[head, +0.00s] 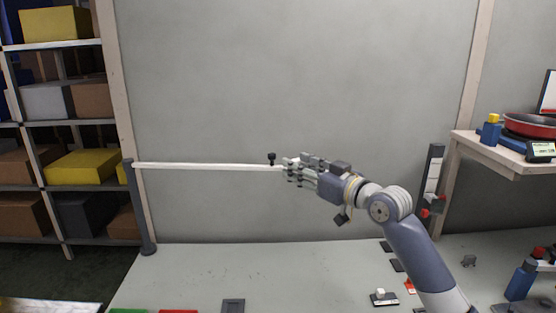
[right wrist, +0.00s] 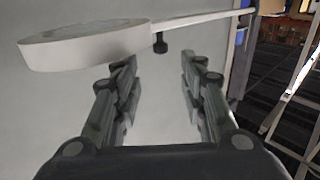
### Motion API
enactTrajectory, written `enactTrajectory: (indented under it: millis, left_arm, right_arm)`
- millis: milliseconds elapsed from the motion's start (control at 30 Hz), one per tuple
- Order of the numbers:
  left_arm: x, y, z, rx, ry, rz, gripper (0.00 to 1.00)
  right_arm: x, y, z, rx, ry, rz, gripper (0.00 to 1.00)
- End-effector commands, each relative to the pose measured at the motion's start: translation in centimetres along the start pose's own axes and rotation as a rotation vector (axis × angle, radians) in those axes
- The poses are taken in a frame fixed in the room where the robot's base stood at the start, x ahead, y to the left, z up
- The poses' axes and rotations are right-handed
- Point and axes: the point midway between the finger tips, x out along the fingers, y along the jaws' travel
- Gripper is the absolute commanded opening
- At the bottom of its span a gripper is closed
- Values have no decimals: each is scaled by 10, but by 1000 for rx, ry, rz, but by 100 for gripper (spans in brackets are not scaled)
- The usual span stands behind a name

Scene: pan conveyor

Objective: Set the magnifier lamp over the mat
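The magnifier lamp has a long white arm (head: 210,166) that reaches right, nearly level, from a dark upright post (head: 138,210). A small black knob (head: 271,158) stands on the arm near its right end. The lamp's round white head (right wrist: 85,42) shows in the right wrist view; in the head view my right gripper hides it. My right gripper (head: 290,172) is at the arm's right end. In the right wrist view its fingers (right wrist: 160,88) are apart with nothing between them, and the knob (right wrist: 160,43) is beyond them. I cannot identify the mat. My left gripper is out of view.
A grey bench (head: 200,270) lies below, mostly clear in the middle. Green, red and dark grey (head: 233,305) flat items show at its front edge. Small parts (head: 383,297) and a blue bottle (head: 521,279) are at right. A shelf of boxes (head: 82,168) stands left.

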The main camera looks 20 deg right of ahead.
Motion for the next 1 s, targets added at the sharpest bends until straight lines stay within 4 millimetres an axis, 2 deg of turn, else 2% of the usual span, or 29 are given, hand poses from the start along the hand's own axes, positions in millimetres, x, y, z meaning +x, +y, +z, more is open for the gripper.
enactTrajectory:
  millis: [200, 433, 600, 900, 933, 1000]
  left_arm:
    - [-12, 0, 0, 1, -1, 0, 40]
    - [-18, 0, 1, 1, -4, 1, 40]
    - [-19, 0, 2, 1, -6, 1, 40]
    - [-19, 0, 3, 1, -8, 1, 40]
    - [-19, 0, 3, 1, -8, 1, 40]
    - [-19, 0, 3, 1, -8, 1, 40]
  right_arm:
    - [42, 0, -3, 4, 1, 0, 39]
    - [72, 0, -2, 2, 1, 0, 39]
    - [83, -1, -1, 0, 0, -1, 39]
    - [85, 0, 0, -1, 0, 0, 39]
    - [85, 0, 0, -1, 0, 0, 36]
    - [85, 0, 0, -1, 0, 0, 20]
